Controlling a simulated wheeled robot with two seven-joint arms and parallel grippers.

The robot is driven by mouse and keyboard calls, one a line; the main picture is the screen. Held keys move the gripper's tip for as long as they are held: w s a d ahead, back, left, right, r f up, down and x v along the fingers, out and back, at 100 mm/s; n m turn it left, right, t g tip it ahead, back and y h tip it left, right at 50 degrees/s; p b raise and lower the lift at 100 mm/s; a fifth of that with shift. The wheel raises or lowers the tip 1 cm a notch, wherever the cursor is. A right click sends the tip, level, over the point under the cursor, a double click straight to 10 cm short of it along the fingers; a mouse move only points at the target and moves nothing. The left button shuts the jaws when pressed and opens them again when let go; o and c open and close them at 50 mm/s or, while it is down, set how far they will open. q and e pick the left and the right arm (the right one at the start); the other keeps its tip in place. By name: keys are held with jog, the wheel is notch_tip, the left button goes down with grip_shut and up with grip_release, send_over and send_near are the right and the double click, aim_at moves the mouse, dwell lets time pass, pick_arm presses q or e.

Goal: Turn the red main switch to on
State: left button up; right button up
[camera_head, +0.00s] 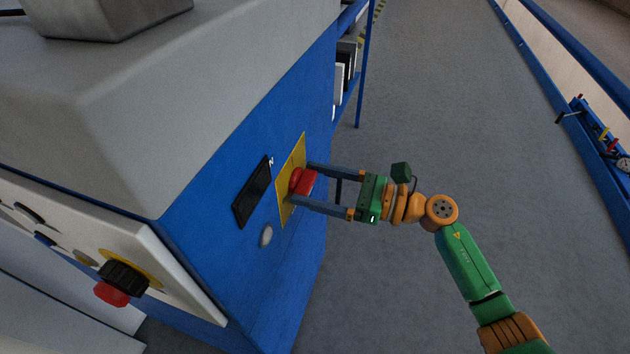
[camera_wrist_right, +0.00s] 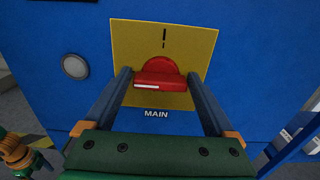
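The red main switch (camera_head: 303,181) sits on a yellow plate (camera_head: 288,191) on the blue side of the machine. In the right wrist view the red switch (camera_wrist_right: 160,78) has a bar-shaped handle lying nearly level across the picture, with a white stripe on its left part. A black mark shows above it on the yellow plate (camera_wrist_right: 125,38), and "MAIN" is printed below. My right gripper (camera_head: 300,183) is open, with one finger on each side of the handle. Whether the fingers touch it I cannot tell.
A dark display panel (camera_head: 252,192) and a round silver button (camera_head: 266,235) are beside the plate. A black-and-red knob (camera_head: 122,280) stands out from the machine's white front panel. Grey floor (camera_head: 440,80) is clear to the right, up to a blue rail.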

jog(key=c, duration=0.9)
jog(key=m, duration=0.4)
jog(key=shift+w+p, duration=0.15)
jog(key=shift+p, duration=0.15)
jog(key=m+p, duration=0.1)
jog(key=m, duration=0.3)
jog(key=shift+m, duration=0.3)
jog(key=m+p, duration=0.2)
jog(key=m, duration=0.3)
jog(key=shift+w+d+f, duration=0.1)
jog(key=shift+f, duration=0.05)
jog(key=shift+f+m+p, duration=0.15)
jog(key=shift+m+p, duration=0.35)
jog(key=shift+m, duration=1.6)
